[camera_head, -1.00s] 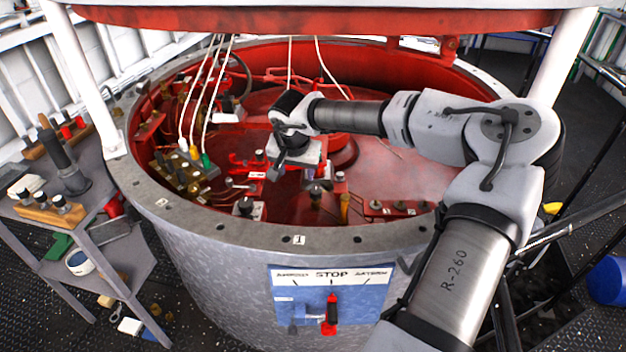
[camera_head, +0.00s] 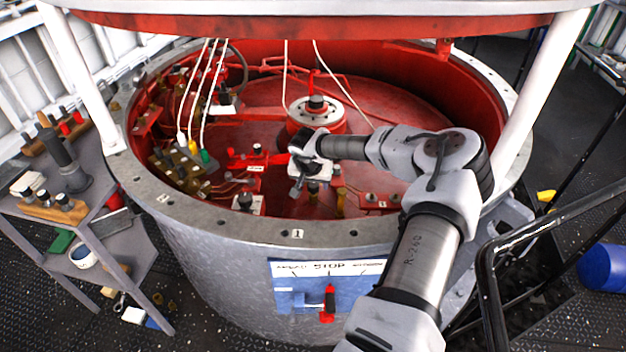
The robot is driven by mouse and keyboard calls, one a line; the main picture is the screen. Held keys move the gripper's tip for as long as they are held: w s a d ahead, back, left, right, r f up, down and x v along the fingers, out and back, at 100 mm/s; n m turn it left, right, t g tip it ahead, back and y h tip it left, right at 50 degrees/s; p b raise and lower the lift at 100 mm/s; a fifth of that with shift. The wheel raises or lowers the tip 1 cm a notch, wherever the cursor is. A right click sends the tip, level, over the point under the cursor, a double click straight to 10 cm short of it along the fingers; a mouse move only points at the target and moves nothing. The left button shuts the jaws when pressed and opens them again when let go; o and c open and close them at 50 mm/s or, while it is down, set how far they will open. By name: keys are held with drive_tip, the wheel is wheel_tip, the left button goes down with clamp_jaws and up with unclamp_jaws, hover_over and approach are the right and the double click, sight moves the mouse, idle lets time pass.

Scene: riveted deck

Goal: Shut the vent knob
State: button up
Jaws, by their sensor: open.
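My gripper (camera_head: 297,190) is at the end of my arm, inside the red-lined round vessel, low over the small fittings near its front wall. The jaws are open and point down; I see nothing between them. A dark knob (camera_head: 313,187) stands just right of the jaws, and I cannot tell whether they touch. Another black knob (camera_head: 245,200) sits on a white block to the left. A black-topped knob (camera_head: 257,149) stands on a red fitting further back. No label I can read shows which one is the vent knob.
The vessel's grey bolted rim (camera_head: 370,226) runs between my arm base and the fittings. White cables (camera_head: 196,100) hang at the left over a block with coloured plugs. A round hub (camera_head: 317,112) stands behind my gripper. White posts and a red-edged lid frame the opening.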

drive_tip(key=shift+w+f, duration=0.1)
drive_tip(key=shift+f, duration=0.2)
drive_tip(key=c, duration=1)
